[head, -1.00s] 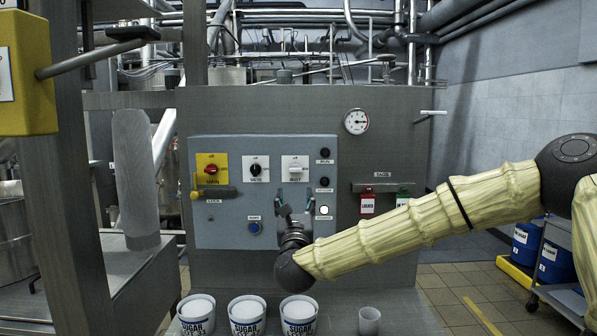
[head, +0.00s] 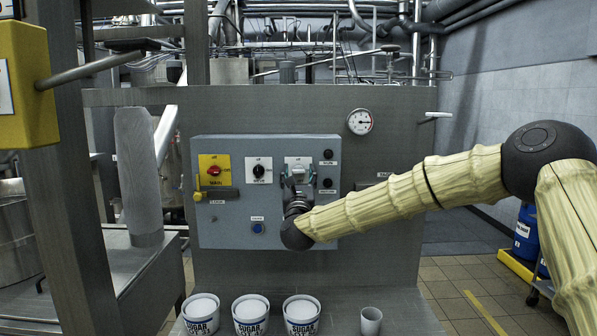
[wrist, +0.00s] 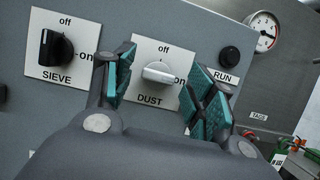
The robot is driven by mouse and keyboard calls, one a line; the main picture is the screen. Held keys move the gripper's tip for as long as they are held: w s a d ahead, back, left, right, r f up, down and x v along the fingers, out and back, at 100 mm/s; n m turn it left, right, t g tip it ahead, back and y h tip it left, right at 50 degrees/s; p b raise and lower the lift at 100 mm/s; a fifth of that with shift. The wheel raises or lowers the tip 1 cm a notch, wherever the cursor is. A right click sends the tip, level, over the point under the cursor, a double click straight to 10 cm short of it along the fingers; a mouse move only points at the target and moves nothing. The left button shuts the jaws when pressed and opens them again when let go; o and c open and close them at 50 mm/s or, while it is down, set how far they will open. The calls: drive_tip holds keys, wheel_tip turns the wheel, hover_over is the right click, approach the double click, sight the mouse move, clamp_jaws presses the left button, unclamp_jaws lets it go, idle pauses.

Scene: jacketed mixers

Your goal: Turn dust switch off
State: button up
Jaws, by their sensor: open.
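The dust switch (wrist: 158,73) has a pale grey knob on a white plate marked "off" at the top, "on" at the right and "DUST" below. In the wrist view the knob's narrow end points right, toward "on". In the head view the dust switch plate (head: 291,161) is at the panel's upper middle, its knob mostly hidden by my gripper. My gripper (wrist: 156,88) is open, with teal-padded fingers on both sides of the knob. Both fingers look apart from the knob. In the head view my gripper (head: 298,183) is in front of the panel.
The sieve switch (wrist: 55,50), with a black knob, is close to my left finger. The run button (wrist: 229,57) is close to the right finger. The main switch (head: 213,170) is farther left. Several tubs, including a sugar tub (head: 301,315), stand below the panel.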

drive_tip(key=shift+w+r, duration=0.1)
drive_tip(key=shift+w, duration=0.15)
drive_tip(key=c, duration=1)
